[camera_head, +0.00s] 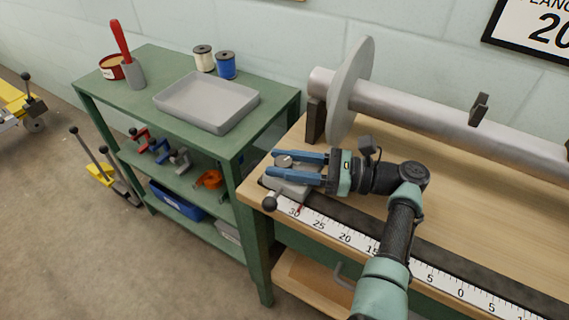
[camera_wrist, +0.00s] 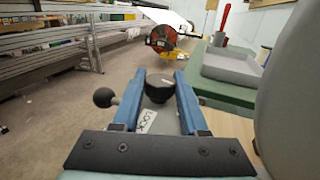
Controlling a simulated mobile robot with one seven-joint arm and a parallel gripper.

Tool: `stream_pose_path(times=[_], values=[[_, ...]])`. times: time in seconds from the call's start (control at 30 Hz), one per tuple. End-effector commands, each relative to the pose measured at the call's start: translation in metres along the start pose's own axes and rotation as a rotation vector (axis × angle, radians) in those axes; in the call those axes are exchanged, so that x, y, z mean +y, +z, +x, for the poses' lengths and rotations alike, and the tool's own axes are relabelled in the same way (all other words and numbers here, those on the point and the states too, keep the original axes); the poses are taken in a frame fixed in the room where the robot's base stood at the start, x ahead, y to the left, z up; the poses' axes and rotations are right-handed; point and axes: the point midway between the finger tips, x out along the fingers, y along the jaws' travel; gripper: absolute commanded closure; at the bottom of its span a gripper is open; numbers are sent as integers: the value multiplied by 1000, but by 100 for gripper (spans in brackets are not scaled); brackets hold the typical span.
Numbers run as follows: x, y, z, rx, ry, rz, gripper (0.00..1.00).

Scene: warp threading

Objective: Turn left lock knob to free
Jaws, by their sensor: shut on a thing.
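The left lock knob (camera_wrist: 157,90) is dark and sits between the two blue fingers of my gripper (camera_wrist: 160,78) in the wrist view. In the head view my gripper (camera_head: 273,168) reaches left over the grey slide block (camera_head: 290,189) at the left end of the bench, shut on the knob. The round grey top of the knob (camera_head: 283,160) shows between the fingers. A white LOCK label (camera_wrist: 147,121) lies in front of the knob in the wrist view. A black ball handle (camera_wrist: 103,97) sticks out left of the fingers. The knob's lower part is hidden.
The wooden bench (camera_head: 460,215) carries a numbered scale (camera_head: 345,238) along its front. A large grey disc (camera_head: 350,90) and metal roller (camera_head: 430,108) stand behind my arm. A green shelf (camera_head: 160,65) with a grey tray (camera_head: 207,102) stands to the left.

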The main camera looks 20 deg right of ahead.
Motion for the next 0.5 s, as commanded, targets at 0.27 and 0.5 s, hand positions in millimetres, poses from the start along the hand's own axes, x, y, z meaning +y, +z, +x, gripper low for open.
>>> stream_pose_path(times=[0.27,0.5], values=[[0,-1,1,3,2,-1,100],[0,-1,1,2,1,0,27]])
